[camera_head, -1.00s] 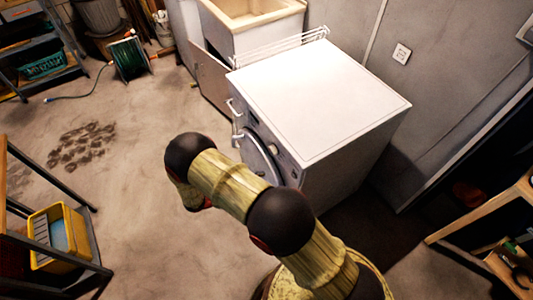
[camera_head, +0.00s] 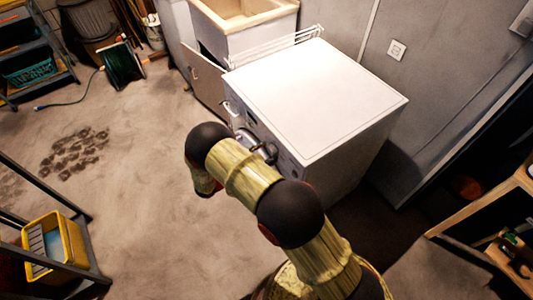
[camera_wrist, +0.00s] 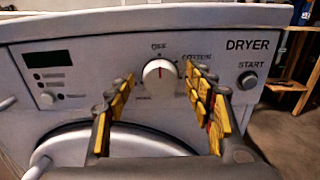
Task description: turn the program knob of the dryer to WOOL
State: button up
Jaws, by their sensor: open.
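The white dryer (camera_head: 318,92) stands against the wall in the head view, its front facing left. In the wrist view its panel (camera_wrist: 95,62) fills the upper part, with the word DRYER at the right. The round white program knob (camera_wrist: 159,75) has a red mark at its top, near the label OFF. A label that looks like COTTON is to its upper right; other labels are too blurred or hidden to read. My gripper (camera_wrist: 162,92) is open, its yellow-padded fingers on either side of the knob in the picture. I cannot tell whether they touch it.
A START button (camera_wrist: 248,80) is right of the knob, and a dark display (camera_wrist: 47,59) is at the panel's left. The round door (camera_wrist: 115,140) is below. A sink (camera_head: 245,25) stands beyond the dryer. Open floor (camera_head: 130,150) lies to the left.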

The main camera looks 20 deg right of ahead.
jog(key=shift+d, duration=0.15)
jog(key=shift+c, duration=0.7)
jog(key=c, duration=1)
